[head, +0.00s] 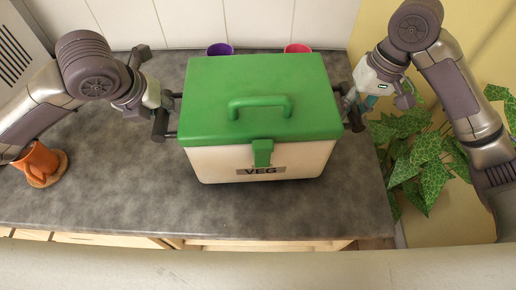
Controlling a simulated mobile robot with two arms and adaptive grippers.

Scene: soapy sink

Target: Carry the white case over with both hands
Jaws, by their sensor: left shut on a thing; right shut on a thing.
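The white case (215,165) has a green lid (225,85) with a green handle and a front latch. A label on its front reads "VEG". It is upright over the middle of the grey counter; I cannot tell whether it touches the counter. My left gripper (168,112) is at the case's left side, shut on a dark side handle there. My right gripper (347,105) is at the right side, shut on the case; its fingertips and grip point are partly hidden.
A purple cup (219,49) and a pink cup (297,48) stand behind the case near the wall. An orange pot (37,162) sits at the counter's left. A leafy plant (425,150) is at the right, beyond the counter edge.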

